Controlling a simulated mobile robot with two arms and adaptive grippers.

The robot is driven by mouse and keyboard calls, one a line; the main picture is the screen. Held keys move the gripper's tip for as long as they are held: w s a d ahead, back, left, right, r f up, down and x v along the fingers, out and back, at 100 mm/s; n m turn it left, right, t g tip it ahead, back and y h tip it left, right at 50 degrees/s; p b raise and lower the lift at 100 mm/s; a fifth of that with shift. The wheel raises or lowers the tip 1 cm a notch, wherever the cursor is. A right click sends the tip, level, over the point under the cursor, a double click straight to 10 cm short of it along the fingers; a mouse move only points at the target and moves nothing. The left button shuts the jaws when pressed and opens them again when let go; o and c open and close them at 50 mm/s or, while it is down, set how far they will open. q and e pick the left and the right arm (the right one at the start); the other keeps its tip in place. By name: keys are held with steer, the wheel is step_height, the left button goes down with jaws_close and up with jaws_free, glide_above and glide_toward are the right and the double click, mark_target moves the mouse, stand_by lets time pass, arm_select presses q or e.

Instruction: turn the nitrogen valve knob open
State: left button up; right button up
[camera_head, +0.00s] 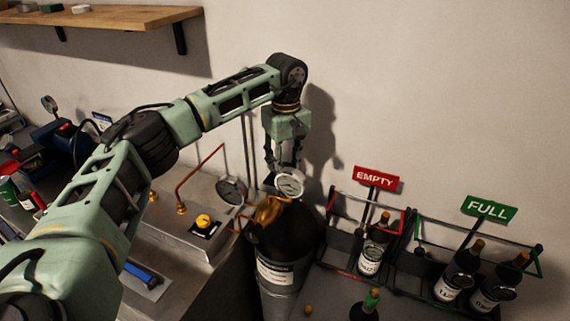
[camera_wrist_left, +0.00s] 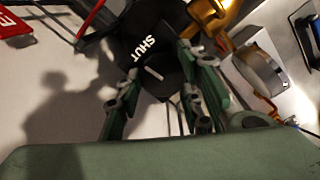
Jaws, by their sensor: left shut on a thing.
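The nitrogen valve knob (camera_wrist_left: 158,78) is black with a white line, and the word SHUT is on the dark face behind it in the left wrist view. My left gripper (camera_wrist_left: 160,70) is shut on the knob, one finger on each side. In the head view my left gripper (camera_head: 284,165) points down over the brass fitting (camera_head: 268,209) on top of a dark cylinder (camera_head: 285,248). The knob is hidden there behind a round gauge (camera_head: 289,184) and the fingers. My right gripper is not in view.
Racks with an EMPTY sign (camera_head: 376,179) and a FULL sign (camera_head: 489,208) hold bottles at right. A loose bottle (camera_head: 365,306) stands in front. A wooden shelf (camera_head: 100,17) hangs upper left.

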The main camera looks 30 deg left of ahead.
arm_select(q)
steer(key=n+b, duration=0.1)
steer(key=n, duration=0.3)
steer(key=shift+w+r, duration=0.1)
steer(key=shift+w, duration=0.05)
steer(key=n, duration=0.4)
steer(key=shift+a, duration=0.1)
steer(key=n, duration=0.4)
steer(key=shift+a+r+b, duration=0.1)
steer(key=shift+r+b, duration=0.05)
steer(key=shift+b, duration=0.25)
steer(key=n, duration=0.4)
steer(key=shift+a, duration=0.1)
steer(key=shift+n, duration=0.5)
steer(key=o, duration=1)
steer(key=shift+c, duration=0.2)
steer(key=shift+o, duration=0.4)
steer(key=shift+a, duration=0.1)
steer(key=shift+f, duration=0.2)
